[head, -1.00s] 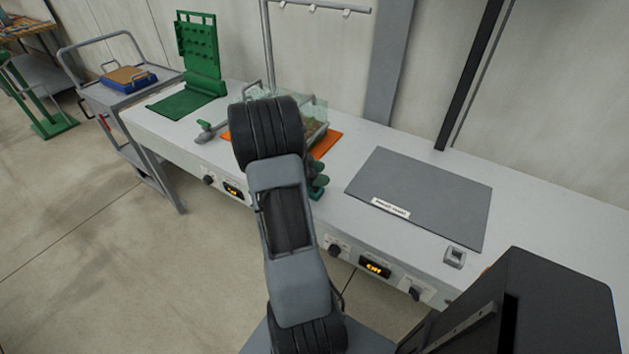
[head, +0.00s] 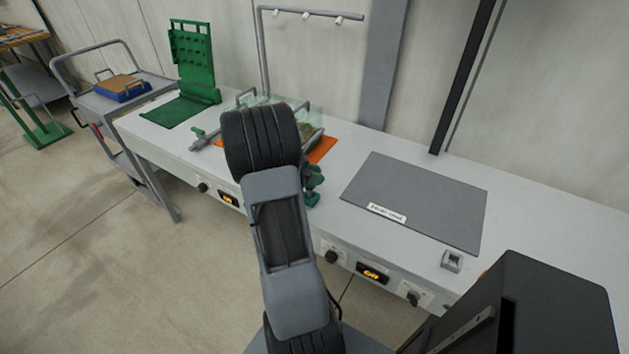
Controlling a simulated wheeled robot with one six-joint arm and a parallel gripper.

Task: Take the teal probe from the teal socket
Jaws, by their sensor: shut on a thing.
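My gripper is hidden behind my own arm, which stands upright in the middle of the head view, so its jaws and anything in them cannot be seen. A dark teal-green part (head: 312,186) shows just right of my arm, at the front of the bench. It is partly covered, and I cannot tell whether it is the teal probe, the teal socket or both. A small grey fitting with a green end (head: 204,140) shows left of my arm; I cannot tell what it is.
A clear box with handles (head: 309,130) stands behind my arm on an orange mat (head: 322,150). A grey mat (head: 415,200) lies right, near a small grey block (head: 452,261). A green pegboard stand (head: 193,62) and a trolley (head: 100,100) are at left. A rail (head: 310,14) rises behind.

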